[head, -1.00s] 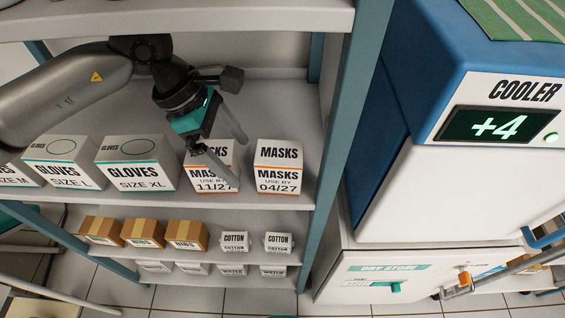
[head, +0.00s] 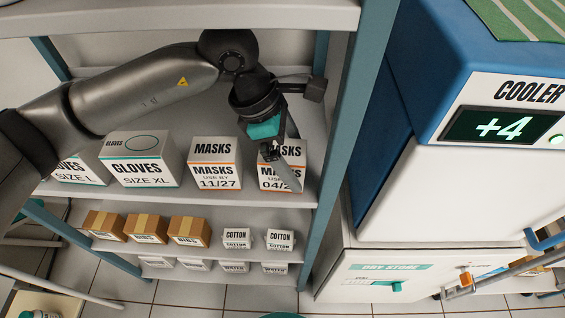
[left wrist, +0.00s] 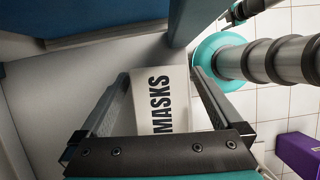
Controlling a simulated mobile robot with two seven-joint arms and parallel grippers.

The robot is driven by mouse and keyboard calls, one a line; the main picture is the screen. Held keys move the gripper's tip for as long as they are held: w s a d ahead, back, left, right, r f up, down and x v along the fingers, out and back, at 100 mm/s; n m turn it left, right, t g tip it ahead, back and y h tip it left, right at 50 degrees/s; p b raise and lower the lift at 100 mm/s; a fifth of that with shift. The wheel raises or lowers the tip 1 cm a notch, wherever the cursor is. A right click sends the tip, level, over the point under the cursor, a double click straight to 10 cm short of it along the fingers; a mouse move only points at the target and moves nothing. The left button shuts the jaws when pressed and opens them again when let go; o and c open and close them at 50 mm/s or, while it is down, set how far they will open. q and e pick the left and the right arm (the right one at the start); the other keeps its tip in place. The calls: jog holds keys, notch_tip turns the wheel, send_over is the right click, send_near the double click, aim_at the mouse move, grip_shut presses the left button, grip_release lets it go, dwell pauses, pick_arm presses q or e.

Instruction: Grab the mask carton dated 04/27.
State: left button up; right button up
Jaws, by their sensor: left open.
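The mask carton dated 04/27 (head: 267,184) is a white box with an orange stripe, at the right end of the shelf's middle board. My left gripper (head: 284,168) is in front of and over it, hiding part of its top and date. In the left wrist view the carton's top with MASKS (left wrist: 160,98) shows between the two open fingers (left wrist: 160,75). I cannot tell whether the fingers touch it. The mask carton dated 11/27 (head: 214,170) stands just to its left. My right gripper is not in view.
Glove cartons (head: 140,160) stand further left on the same board. A teal shelf post (head: 340,140) rises close to the right of the carton. A blue cooler (head: 440,80) stands at the right.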

pick_arm(q)
jog(key=shift+c, duration=0.2)
jog(key=c, duration=1.4)
jog(key=shift+r, duration=0.1)
